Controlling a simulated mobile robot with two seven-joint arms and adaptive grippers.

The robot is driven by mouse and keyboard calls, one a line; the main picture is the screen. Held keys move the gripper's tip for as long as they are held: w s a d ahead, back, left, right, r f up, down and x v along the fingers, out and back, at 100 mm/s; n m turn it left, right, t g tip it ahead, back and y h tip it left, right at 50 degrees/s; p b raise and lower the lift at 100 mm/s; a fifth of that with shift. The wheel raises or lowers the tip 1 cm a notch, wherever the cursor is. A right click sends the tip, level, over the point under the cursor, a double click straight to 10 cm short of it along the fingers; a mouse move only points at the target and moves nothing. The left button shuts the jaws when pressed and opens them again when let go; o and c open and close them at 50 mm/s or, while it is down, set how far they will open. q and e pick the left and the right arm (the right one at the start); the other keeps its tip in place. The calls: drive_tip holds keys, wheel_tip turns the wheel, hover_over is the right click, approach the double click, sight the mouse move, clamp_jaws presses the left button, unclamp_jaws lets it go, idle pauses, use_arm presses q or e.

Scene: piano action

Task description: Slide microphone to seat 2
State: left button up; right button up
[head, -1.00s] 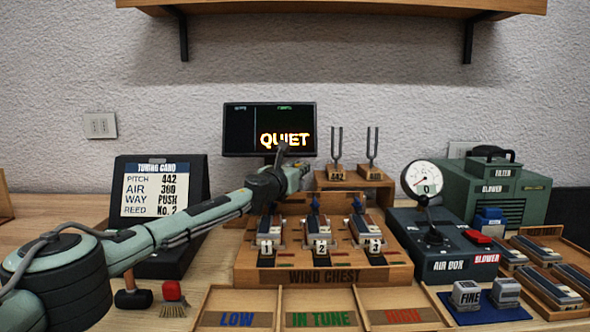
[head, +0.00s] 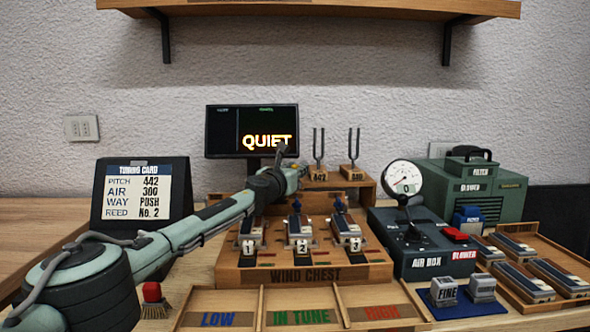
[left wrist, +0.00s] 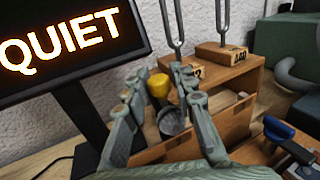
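A yellow-topped grey piece (left wrist: 172,121), which looks like the microphone, stands in front of the wooden fork stand in the left wrist view. My left gripper (left wrist: 160,100) is open, with one finger on each side of this piece in the picture. I cannot tell whether the fingers touch it. In the head view my left gripper (head: 291,163) is behind the wind chest (head: 235,273), below the screen. Seat 2 (head: 301,245) is the middle place on the chest and has a reed block on it. The microphone cannot be made out in the head view. My right gripper is not in view.
The screen (head: 252,131) reads QUIET. Tuning forks (head: 319,150) stand close by on the right. The air box (head: 420,245) is right of the chest. Sorting trays (head: 262,308) lie in front. The tuning card (head: 138,190) names reed No. 2.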

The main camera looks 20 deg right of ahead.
use_arm(q)
drive_tip(key=shift+s+r, duration=0.1)
drive_tip(key=shift+r, duration=0.2)
drive_tip(key=shift+s+a+r, duration=0.2)
drive_tip(key=shift+s+a, duration=0.15)
drive_tip(key=shift+s, duration=0.1)
drive_tip(key=v, duration=1)
drive_tip(key=shift+s+a+f, duration=0.25)
drive_tip(key=shift+s+f, duration=0.05)
drive_tip(key=shift+f, duration=0.15)
